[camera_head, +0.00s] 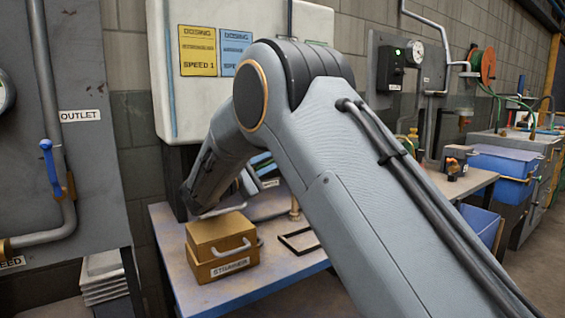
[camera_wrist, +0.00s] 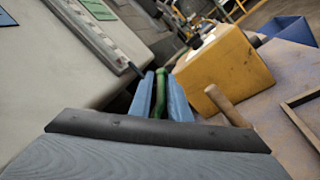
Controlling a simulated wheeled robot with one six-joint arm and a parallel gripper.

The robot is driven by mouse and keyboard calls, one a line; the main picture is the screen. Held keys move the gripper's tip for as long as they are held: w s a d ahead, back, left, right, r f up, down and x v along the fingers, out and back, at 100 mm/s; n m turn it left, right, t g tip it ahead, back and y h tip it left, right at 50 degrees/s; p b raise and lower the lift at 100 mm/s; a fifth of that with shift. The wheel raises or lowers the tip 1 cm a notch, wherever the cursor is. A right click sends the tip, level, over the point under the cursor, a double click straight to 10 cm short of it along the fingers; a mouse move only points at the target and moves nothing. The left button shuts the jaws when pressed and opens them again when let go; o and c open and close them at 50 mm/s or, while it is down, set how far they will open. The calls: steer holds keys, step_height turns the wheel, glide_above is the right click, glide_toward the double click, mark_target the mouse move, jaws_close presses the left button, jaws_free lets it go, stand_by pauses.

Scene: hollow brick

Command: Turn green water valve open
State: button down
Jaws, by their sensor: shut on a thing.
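In the wrist view, a green valve handle (camera_wrist: 161,92) stands between the two blue fingers of my gripper (camera_wrist: 160,98). The fingers are shut on it, one on each side. The valve body and pipe behind the handle are hidden, so I cannot tell how far it is turned. In the head view, my arm covers the valve and the gripper.
A yellow-brown strainer box (camera_head: 219,268) sits on the workbench (camera_head: 170,235); a yellow box (camera_wrist: 225,65) is close right of my gripper in the wrist view. A white dosing cabinet (camera_head: 160,85) hangs behind. A blue lever (camera_head: 49,165) is on the outlet pipe at left.

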steer(key=shift+a, duration=0.1)
steer(key=c, duration=1.8)
jaws_free()
steer(key=shift+s, duration=0.1)
steer(key=shift+c, duration=0.2)
steer(key=v, duration=0.7)
steer(key=shift+s+a, duration=0.15)
steer(key=shift+s, duration=0.05)
steer(key=shift+c, duration=0.4)
